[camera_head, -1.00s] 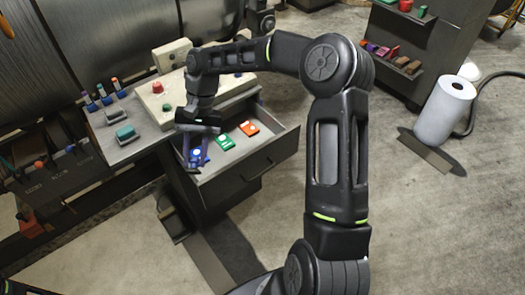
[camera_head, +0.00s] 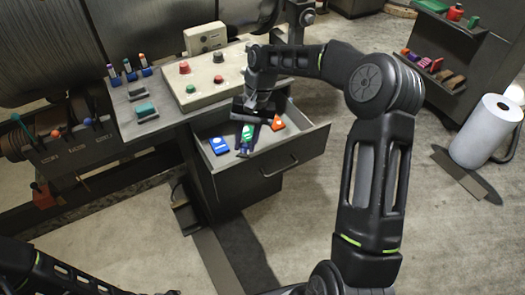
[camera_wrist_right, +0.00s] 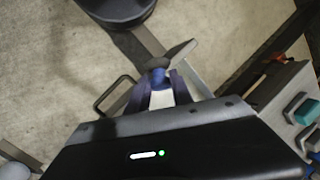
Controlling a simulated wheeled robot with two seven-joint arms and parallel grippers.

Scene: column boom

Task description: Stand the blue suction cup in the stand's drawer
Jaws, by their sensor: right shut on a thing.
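My right gripper (camera_head: 245,150) is over the open drawer (camera_head: 300,146) of the stand, its fingers pointing down in front of the green item. In the right wrist view, its dark fingers (camera_wrist_right: 160,86) are closed on a small blue piece (camera_wrist_right: 158,77), which looks like the blue suction cup. Its full shape and tilt are hard to tell, and I cannot tell whether it touches the drawer floor.
A control panel (camera_head: 205,92) with red and green buttons stands behind the drawer. Small bottles (camera_head: 129,68) and a teal-topped block (camera_head: 146,111) are left of it. A paper roll (camera_head: 487,130) stands at right. Floor in front of the drawer is open.

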